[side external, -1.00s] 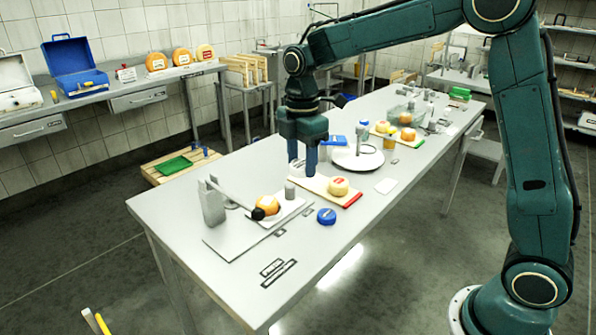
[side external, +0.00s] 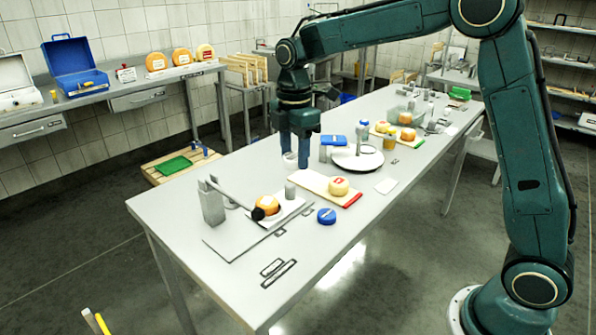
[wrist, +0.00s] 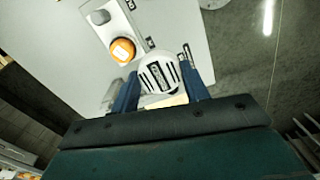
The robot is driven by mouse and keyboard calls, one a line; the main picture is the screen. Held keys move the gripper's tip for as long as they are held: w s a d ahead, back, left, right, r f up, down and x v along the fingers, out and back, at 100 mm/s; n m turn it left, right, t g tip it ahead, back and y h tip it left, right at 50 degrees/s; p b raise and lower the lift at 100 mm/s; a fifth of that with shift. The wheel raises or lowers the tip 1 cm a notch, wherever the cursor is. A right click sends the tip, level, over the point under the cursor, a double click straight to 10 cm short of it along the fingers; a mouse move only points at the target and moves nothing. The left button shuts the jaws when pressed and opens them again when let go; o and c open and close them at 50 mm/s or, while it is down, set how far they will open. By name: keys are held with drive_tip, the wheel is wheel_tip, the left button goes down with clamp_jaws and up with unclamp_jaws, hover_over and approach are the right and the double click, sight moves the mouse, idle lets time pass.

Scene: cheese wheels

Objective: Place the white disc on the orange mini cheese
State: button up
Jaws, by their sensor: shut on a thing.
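My gripper (side external: 295,158) is shut on the white disc (wrist: 158,76), a round white piece with dark slots, held between the two blue fingers in the wrist view. In the side view it is raised over the far side of the long table, and the disc is mostly hidden by the fingers. The orange mini cheese (side external: 267,204) sits on a white plate at the left station, apart from my gripper and left of it. In the wrist view the orange cheese (wrist: 122,50) shows a white label on top, up and left of the disc.
A lever with a black knob (side external: 258,214) reaches close to the orange cheese from a grey post (side external: 211,203). A board (side external: 318,184) bears a pale cheese (side external: 339,186). A blue puck (side external: 326,216) lies in front. A round white stand (side external: 345,160) is to the right.

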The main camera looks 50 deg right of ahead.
wheel_tip(320, 180, up, 5)
hover_over(267, 201)
drive_tip(key=shift+w+r, duration=0.1)
idle(0.4)
wheel_tip(267, 201, down, 16)
drive_tip(key=shift+r, duration=0.15)
idle(0.5)
drive_tip(key=shift+f, duration=2.15)
drive_tip(key=shift+f, duration=0.15)
drive_tip(key=o, duration=1)
